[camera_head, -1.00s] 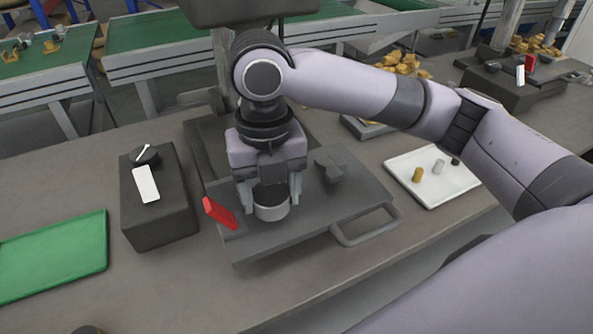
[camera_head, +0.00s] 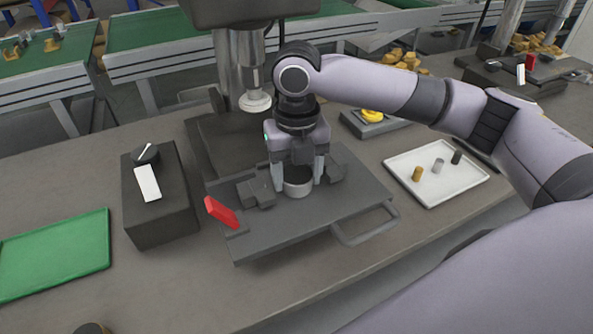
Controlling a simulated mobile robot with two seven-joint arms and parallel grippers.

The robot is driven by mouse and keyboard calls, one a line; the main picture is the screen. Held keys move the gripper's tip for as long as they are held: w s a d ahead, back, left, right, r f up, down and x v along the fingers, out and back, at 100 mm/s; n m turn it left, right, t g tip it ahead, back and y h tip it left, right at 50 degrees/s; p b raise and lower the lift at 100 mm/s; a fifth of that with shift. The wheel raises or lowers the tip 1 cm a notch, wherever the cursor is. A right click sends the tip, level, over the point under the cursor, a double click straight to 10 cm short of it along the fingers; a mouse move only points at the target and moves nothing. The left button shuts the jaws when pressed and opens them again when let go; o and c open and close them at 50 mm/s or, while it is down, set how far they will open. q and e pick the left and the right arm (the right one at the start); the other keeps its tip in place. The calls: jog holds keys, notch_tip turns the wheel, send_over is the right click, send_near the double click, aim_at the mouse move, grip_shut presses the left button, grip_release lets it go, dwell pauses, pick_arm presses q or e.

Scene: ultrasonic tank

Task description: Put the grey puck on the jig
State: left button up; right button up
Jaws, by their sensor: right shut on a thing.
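My right gripper (camera_head: 298,187) points down with its two fingers shut on the sides of the grey puck (camera_head: 298,189), a short light-grey cylinder with a dark top. The puck is between two dark blocks (camera_head: 256,193) of the jig, which sit on a dark grey plate (camera_head: 290,226) with a loop handle. I cannot tell whether the puck's underside touches the jig or is slightly above it. My left gripper is not in view.
A red lever (camera_head: 221,212) stands at the plate's left edge. A dark box (camera_head: 160,205) with a knob and white switch is left of it, then a green tray (camera_head: 55,255). A white tray (camera_head: 437,190) with small cylinders lies right. A press column (camera_head: 240,75) rises behind.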

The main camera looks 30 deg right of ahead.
aim_at(297, 174)
jog(key=o, duration=1.3)
jog(key=shift+f, duration=0.15)
notch_tip(297, 174, up, 12)
jog(key=shift+r, duration=0.2)
